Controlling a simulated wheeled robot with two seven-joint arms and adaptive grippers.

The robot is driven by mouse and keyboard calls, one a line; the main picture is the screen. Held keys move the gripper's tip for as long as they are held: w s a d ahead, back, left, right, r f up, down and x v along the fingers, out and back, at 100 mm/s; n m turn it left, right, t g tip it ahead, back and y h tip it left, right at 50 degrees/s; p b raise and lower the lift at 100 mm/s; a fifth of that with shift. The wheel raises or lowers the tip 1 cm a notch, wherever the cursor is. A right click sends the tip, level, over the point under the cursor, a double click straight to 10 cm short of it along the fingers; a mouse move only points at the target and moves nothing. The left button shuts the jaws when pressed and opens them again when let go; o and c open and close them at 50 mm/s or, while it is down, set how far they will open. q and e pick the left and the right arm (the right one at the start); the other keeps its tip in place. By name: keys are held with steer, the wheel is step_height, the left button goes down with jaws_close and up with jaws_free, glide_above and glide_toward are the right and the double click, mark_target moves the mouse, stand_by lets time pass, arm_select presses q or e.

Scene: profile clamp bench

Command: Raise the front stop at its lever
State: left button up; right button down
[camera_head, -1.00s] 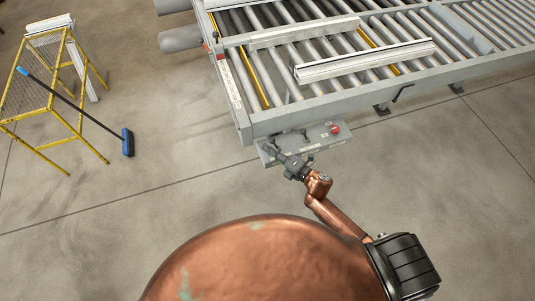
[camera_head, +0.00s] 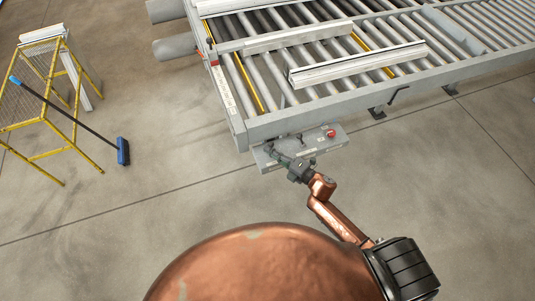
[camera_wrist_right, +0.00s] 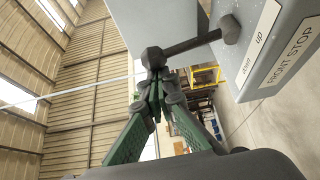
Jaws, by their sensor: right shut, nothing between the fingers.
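The front stop's lever (camera_wrist_right: 190,45) is a dark rod with a knob at its end. The panel carries the labels "up", "down" and "FRONT STOP". My right gripper (camera_wrist_right: 155,92) is shut and empty, its green-sided fingertips right at the lever's knob; I cannot tell whether they touch. In the head view my right gripper (camera_head: 274,153) is at the left part of the grey control box (camera_head: 318,150); the lever is too small to make out there. My left gripper is out of view.
The roller conveyor (camera_head: 254,131) stands behind the control box, with pale profiles (camera_head: 358,64) lying on it. A red button (camera_head: 331,133) sits on the box. A yellow frame (camera_head: 57,153) and a blue broom (camera_head: 123,151) stand at left. The floor between is clear.

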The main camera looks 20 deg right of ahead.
steer(key=d+m+t+b, duration=0.1)
steer(key=d+m+b, duration=0.1)
steer(key=b, duration=0.1)
steer(key=shift+d+m+t+y, duration=0.2)
steer(key=shift+m+t+y, duration=0.1)
steer(key=shift+m, duration=0.1)
steer(key=shift+w+d+r+m+t+b, duration=0.1)
steer(key=shift+d+m+t+b, duration=0.7)
steer(key=shift+d+m+b, duration=0.6)
steer(key=shift+a+m, duration=0.15)
steer(key=shift+m, duration=0.15)
steer(key=shift+r+p, duration=0.1)
steer(key=shift+p, duration=0.25)
steer(key=shift+a+r, duration=0.15)
steer(key=shift+a, duration=0.15)
steer(key=s+d, duration=0.1)
steer(key=s, duration=0.8)
steer(key=shift+s+d+f, duration=0.2)
steer(key=shift+d+f, duration=0.15)
steer(key=shift+f, duration=0.1)
